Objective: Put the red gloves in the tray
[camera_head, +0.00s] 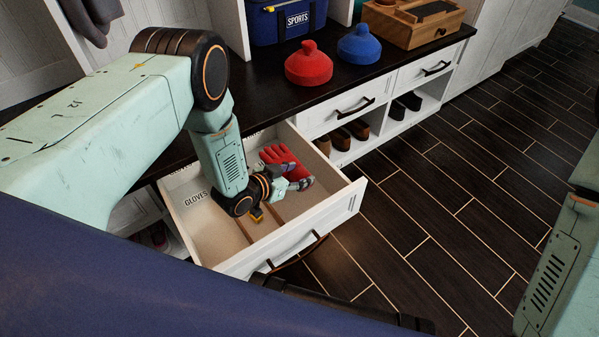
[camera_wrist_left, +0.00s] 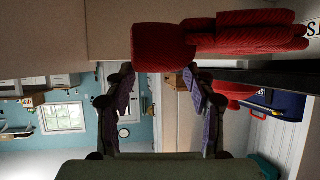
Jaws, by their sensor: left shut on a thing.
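A red glove (camera_head: 283,157) is in the open drawer labelled GLOVES (camera_head: 325,211), with its fingers toward the back. My left gripper (camera_head: 300,183) reaches down into the drawer and is shut on the red glove. In the left wrist view the red glove (camera_wrist_left: 225,38) lies across the far end of the fingers (camera_wrist_left: 160,85), its cuff end between them. I cannot tell whether a second glove is with it. A wooden tray-like box (camera_head: 413,27) stands on the bench top at the upper right. My right gripper is outside the view.
A red hat (camera_head: 309,65), a blue hat (camera_head: 359,46) and a blue SPORTS bin (camera_head: 289,20) stand on the dark bench top (camera_head: 260,95). A divider (camera_head: 247,233) runs inside the drawer. Shoes (camera_head: 350,132) sit in cubbies beside it. The floor at right is clear.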

